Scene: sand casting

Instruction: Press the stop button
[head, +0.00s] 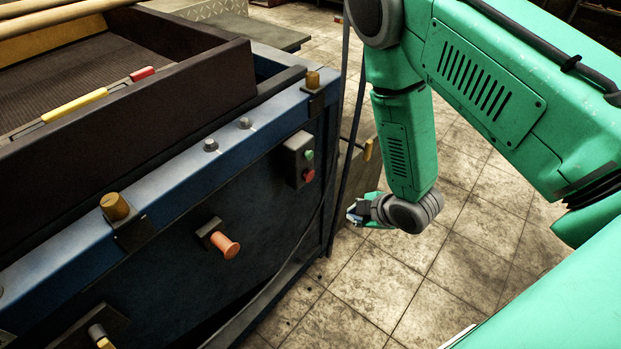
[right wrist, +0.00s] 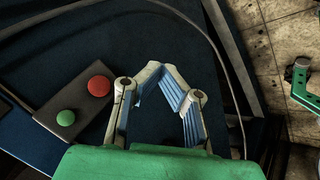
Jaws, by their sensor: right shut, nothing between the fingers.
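The stop button is a round red button (head: 309,175) low on a small grey control box (head: 292,163) on the blue machine's side. A green button (head: 309,155) sits above it. My right gripper (head: 355,214) is shut and empty, to the right of and below the box in the head view. In the right wrist view the red button (right wrist: 99,86) and green button (right wrist: 65,118) lie left of the gripper (right wrist: 164,76). The fingers are apart from the red button in the picture. My left gripper is not in view.
An orange knob (head: 226,245) sticks out of the machine's side panel (head: 170,285). Brown knobs (head: 115,206) stand along its blue top rail. A dark cable (right wrist: 215,45) curves beyond the fingers. The tiled floor (head: 385,285) beside the machine is clear.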

